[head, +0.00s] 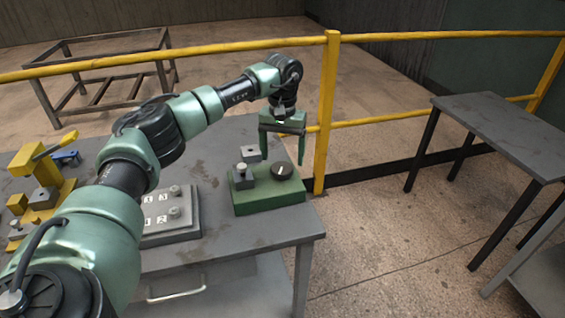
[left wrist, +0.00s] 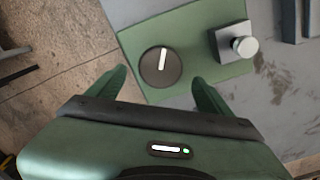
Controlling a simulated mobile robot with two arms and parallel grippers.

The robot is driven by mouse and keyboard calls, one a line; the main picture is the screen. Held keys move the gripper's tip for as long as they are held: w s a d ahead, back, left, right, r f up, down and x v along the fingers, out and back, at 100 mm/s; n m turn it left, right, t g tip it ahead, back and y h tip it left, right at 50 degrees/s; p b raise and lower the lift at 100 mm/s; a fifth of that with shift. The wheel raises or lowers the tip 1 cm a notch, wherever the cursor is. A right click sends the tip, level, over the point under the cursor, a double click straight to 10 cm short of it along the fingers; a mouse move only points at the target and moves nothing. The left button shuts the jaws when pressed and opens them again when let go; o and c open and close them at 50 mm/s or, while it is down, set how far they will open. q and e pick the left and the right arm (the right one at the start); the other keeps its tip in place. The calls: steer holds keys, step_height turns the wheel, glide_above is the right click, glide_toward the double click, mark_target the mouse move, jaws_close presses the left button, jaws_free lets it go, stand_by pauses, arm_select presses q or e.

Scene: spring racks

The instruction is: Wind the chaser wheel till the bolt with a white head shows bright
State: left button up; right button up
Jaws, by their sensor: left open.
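A dark round wheel with a white line (head: 283,171) sits on a green base on the bench; I take it as the chaser wheel. It also shows in the left wrist view (left wrist: 160,67), its line close to upright in the picture. Beside it on the base, a bolt with a pale head (left wrist: 244,46) stands in a grey block; in the head view this bolt (head: 241,168) looks grey-white, and I cannot tell whether it is bright. My left gripper (head: 282,158) is open above the wheel, its fingers on either side of it in the left wrist view (left wrist: 160,76). My right gripper is not in view.
A grey panel with numbered labels and knobs (head: 158,222) lies left of the green base (head: 262,201). A yellow clamp-like device (head: 38,172) stands at the far left. A yellow railing post (head: 327,120) rises just behind the bench's right end. Another grey table (head: 500,125) stands at right.

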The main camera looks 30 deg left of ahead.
mark_target(283, 166)
arm_select(q)
steer(key=shift+r, duration=2.4)
